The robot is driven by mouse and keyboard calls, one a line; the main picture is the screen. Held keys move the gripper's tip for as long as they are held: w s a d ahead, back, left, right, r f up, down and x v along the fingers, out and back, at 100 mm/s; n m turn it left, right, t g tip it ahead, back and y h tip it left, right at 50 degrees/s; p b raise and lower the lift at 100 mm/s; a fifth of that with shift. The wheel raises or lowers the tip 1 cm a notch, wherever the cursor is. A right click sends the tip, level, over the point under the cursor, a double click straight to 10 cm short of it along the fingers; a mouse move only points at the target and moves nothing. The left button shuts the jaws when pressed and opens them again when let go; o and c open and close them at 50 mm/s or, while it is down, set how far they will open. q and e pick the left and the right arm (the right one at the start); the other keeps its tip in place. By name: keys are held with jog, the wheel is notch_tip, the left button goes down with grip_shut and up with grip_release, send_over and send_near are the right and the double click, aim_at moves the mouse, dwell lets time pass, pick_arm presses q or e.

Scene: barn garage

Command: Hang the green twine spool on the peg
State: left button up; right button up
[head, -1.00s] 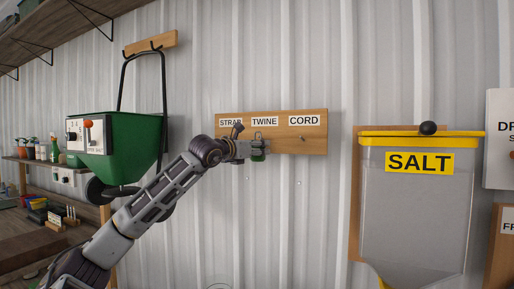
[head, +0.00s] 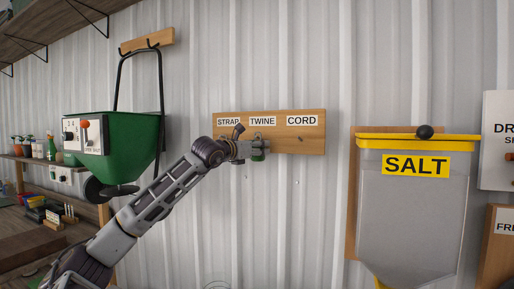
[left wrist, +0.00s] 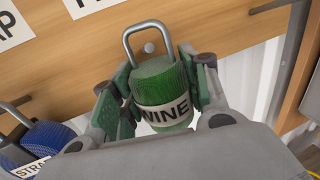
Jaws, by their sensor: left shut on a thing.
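The green twine spool (left wrist: 165,90) has a grey wire loop on top and a white label partly hidden by a finger. My left gripper (left wrist: 163,92) is shut on it, one finger on each side, in front of the wooden peg board (head: 314,146). The spool shows only as a small green patch in the head view (head: 258,156), below the TWINE label (head: 262,121). The round end of a metal peg (left wrist: 149,47) shows inside the loop's opening. I cannot tell whether the loop is around the peg or in front of it. My right gripper is out of view.
A blue spool (left wrist: 42,142) with a strap label hangs left of my left gripper. The peg under CORD (head: 301,139) is bare. A green spreader (head: 125,135) hangs at left, and a salt bin (head: 412,220) stands at right.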

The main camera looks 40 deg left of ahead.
pick_arm(q)
jog(key=shift+w+a+f, duration=0.2)
jog(key=shift+w+f, duration=0.15)
jog(key=shift+w, duration=0.15)
jog(key=shift+f, duration=0.15)
jog(key=shift+w+f, duration=0.1)
jog(key=shift+f, duration=0.1)
dwell(0.5)
jog(key=o, duration=1)
jog(key=shift+o, duration=0.6)
jog(key=shift+w, duration=0.15)
jog(key=shift+s+a, duration=0.15)
jog(key=shift+s, duration=0.05)
jog(key=shift+s+a, duration=0.1)
jog(key=shift+s, duration=0.2)
jog(key=shift+s+d, duration=0.35)
jog(key=shift+s, duration=0.55)
jog(key=shift+s+d, duration=0.1)
jog(key=shift+s, duration=0.2)
